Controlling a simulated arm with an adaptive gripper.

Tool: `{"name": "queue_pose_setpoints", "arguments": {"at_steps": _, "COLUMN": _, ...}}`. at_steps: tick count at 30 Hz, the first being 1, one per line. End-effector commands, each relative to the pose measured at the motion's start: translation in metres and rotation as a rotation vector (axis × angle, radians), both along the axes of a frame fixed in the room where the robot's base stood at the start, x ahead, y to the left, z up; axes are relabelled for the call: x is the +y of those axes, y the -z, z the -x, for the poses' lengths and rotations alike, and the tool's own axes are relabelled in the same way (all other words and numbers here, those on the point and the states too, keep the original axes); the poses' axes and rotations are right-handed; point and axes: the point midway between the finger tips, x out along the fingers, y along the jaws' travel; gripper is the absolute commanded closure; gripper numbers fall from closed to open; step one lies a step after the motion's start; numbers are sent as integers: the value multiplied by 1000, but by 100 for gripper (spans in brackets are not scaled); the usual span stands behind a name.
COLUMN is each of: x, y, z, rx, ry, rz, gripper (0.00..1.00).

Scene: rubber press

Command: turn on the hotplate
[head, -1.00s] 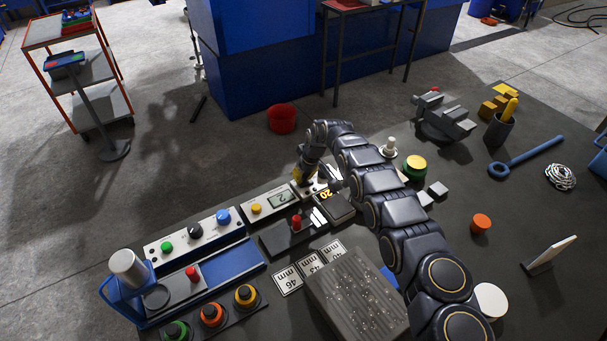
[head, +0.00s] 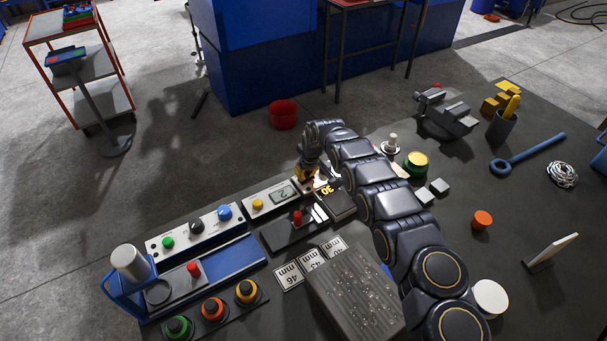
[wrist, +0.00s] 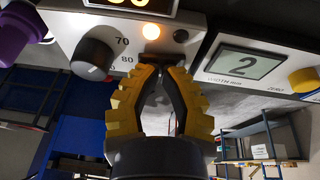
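The hotplate is a dark slab (head: 340,208) with a white front panel, partly hidden by my arm in the head view. Its display (head: 327,190) reads 30. In the wrist view the panel carries a dark knob (wrist: 92,59) marked 70 and 80, an orange lamp (wrist: 151,31) that is lit, and a small dark switch (wrist: 151,60) below the lamp. My gripper (wrist: 162,70) has yellow ridged fingers whose tips come together just below the switch. Whether they touch it is unclear. In the head view my gripper (head: 305,176) is at the panel, its tips small.
A unit with a display reading 2 and a yellow button (head: 258,204) stands beside the hotplate. A control box with a blue knob (head: 224,212) is further left. A small base with a red knob (head: 297,217) and a ribbed grey block (head: 357,290) are close by.

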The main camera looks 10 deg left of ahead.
Motion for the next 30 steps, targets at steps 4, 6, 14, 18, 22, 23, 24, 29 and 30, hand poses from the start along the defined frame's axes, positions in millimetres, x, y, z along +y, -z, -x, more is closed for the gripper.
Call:
{"name": "queue_pose_setpoints", "arguments": {"at_steps": 4, "x": -5, "y": -1, "z": -4, "rx": 0, "ry": 2, "rz": 0, "gripper": 100}}
{"name": "queue_pose_setpoints", "arguments": {"at_steps": 6, "x": -5, "y": -1, "z": -5, "rx": 0, "ry": 2, "rz": 0, "gripper": 100}}
{"name": "queue_pose_setpoints", "arguments": {"at_steps": 14, "x": -5, "y": -2, "z": -5, "rx": -1, "ry": 1, "rz": 0, "gripper": 100}}
{"name": "queue_pose_setpoints", "arguments": {"at_steps": 18, "x": -4, "y": -11, "z": -4, "rx": -2, "ry": 1, "rz": 1, "gripper": 100}}
{"name": "queue_pose_setpoints", "arguments": {"at_steps": 22, "x": -2, "y": -34, "z": -3, "rx": -7, "ry": 1, "rz": 0, "gripper": 100}}
{"name": "queue_pose_setpoints", "arguments": {"at_steps": 23, "x": -1, "y": -42, "z": -3, "rx": -10, "ry": 2, "rz": 0, "gripper": 100}}
{"name": "queue_pose_setpoints", "arguments": {"at_steps": 24, "x": -1, "y": -49, "z": -1, "rx": -8, "ry": 2, "rz": -1, "gripper": 100}}
{"name": "queue_pose_setpoints", "arguments": {"at_steps": 29, "x": -3, "y": -71, "z": 10, "rx": -3, "ry": 2, "rz": 2, "gripper": 100}}
{"name": "queue_pose_setpoints", "arguments": {"at_steps": 30, "x": -2, "y": -78, "z": 13, "rx": -5, "ry": 0, "rz": 2, "gripper": 100}}
